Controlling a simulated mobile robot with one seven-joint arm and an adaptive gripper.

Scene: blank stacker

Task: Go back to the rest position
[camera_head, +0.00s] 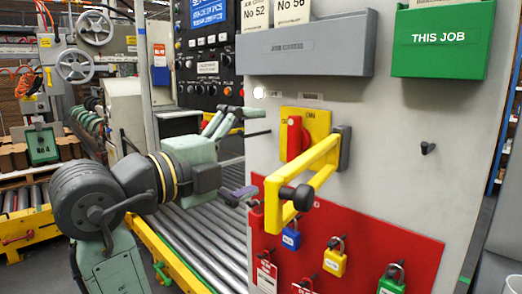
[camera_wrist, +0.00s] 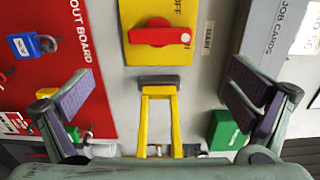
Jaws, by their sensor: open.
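My gripper (camera_head: 243,162) is left of the grey panel (camera_head: 400,130) in the head view, with its fingers spread toward the panel. In the wrist view my gripper (camera_wrist: 162,82) is open, with one purple-padded finger on each side and nothing held between them. Between the fingers shows a yellow bracket (camera_wrist: 160,120) with a dark hinge block. Above it a red rotary switch (camera_wrist: 160,35) sits on a yellow plate. The same yellow bracket (camera_head: 305,170) sticks out from the panel in the head view, with a black knob at its near end.
A red lockout board (camera_head: 400,245) carries several padlocks, including a blue one (camera_head: 291,236) and a yellow one (camera_head: 334,260). A grey job-card holder (camera_head: 310,45) and a green bin (camera_head: 445,40) hang above. A roller conveyor (camera_head: 200,235) runs below my arm.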

